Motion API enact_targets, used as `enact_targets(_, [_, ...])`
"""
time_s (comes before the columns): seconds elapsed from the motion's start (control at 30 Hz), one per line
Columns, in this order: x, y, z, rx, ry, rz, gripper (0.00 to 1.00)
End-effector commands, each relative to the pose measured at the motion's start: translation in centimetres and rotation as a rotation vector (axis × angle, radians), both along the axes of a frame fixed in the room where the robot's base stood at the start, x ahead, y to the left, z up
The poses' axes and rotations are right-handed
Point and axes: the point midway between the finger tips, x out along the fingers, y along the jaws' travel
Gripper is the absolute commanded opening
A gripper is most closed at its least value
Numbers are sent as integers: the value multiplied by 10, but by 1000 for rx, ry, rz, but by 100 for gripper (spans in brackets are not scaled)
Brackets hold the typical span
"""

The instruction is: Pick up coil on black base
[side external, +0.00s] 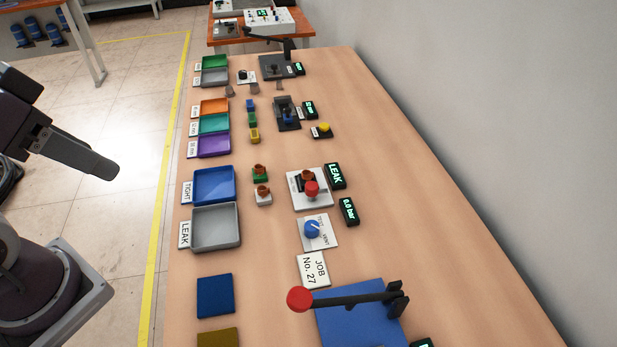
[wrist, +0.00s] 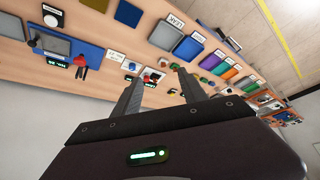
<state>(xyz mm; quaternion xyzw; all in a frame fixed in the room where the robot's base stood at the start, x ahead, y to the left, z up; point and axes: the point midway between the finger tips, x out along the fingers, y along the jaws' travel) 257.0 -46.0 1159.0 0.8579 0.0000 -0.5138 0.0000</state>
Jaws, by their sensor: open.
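I cannot make out a coil on a black base for certain in either view. In the side external view my arm is at the left, off the table edge, clear of all objects.
Blue (side external: 214,185) and grey (side external: 215,227) trays line the table's left side, with smaller coloured trays beyond. A blue plate with a red-knobbed black lever (side external: 350,298) stands at the front. The table's right strip is free. An orange table (side external: 262,42) stands behind.

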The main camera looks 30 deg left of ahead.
Motion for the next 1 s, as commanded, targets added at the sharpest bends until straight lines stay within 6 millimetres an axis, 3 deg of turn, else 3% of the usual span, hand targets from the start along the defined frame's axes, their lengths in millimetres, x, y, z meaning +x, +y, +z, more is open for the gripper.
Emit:
enact_targets(0.3, [0,0,0,0,0,0,50])
enact_targets(0.33, [0,0,0,0,0,0,48])
enact_targets(0.4, [0,0,0,0,0,0,34])
enact_targets(0.73, [3,-4,-1,-24,23,10,34])
enact_targets(0.87, [34,-38,-5,-229,197,102,34])
enact_targets(1.0, [104,-80,-17,-587,450,325,34])
